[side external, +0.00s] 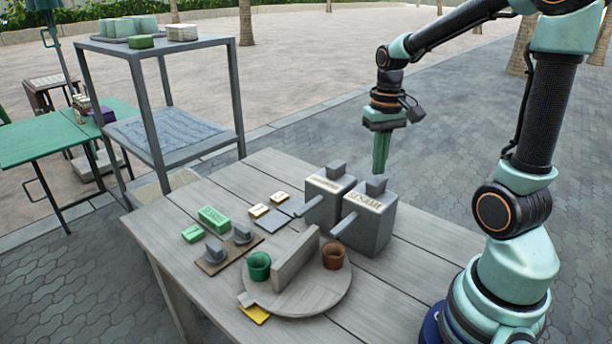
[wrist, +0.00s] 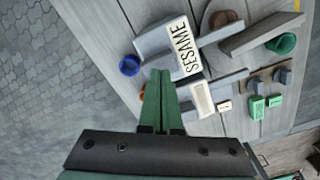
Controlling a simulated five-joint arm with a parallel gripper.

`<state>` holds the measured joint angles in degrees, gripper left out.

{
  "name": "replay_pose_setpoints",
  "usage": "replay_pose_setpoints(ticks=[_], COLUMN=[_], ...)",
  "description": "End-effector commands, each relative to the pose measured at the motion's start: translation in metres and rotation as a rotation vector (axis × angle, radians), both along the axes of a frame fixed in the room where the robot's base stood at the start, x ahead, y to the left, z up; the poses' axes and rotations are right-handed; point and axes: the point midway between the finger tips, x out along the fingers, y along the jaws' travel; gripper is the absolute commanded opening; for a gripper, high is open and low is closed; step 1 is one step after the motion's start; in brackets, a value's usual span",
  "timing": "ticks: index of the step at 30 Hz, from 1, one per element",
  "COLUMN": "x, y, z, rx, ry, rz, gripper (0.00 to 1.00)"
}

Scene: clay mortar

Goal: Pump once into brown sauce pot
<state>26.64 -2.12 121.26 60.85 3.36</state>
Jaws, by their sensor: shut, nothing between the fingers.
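The brown sauce pot (side external: 332,256) stands on a round wooden board (side external: 300,303), right of an upright divider; it also shows in the wrist view (wrist: 226,20). A green pot (side external: 258,266) stands left of the divider. Two grey dispensers with block tops and spouts stand behind: the SESAME one (side external: 374,232), its spout toward the brown pot, and another (side external: 322,212) whose label I cannot read. My gripper (side external: 380,172) is shut and empty, pointing down above and behind the dispensers, apart from them. Its closed green fingers (wrist: 160,75) also show in the wrist view.
Green blocks (side external: 213,218), small pale-topped pieces (side external: 258,211) and a small tray of grey pieces (side external: 215,260) lie left of the dispensers. A blue round item (wrist: 129,65) sits beside the SESAME dispenser. A grey shelf (side external: 140,70) stands back left.

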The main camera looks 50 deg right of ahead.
Motion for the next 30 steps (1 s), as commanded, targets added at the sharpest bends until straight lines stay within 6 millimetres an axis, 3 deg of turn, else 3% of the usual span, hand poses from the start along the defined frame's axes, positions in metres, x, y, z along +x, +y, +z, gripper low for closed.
replay_pose_setpoints(ticks=[30], x=[0.0], y=[0.0], z=[-0.014], rx=[0.0], ry=[0.001], rz=[0.0], gripper=[0.0])
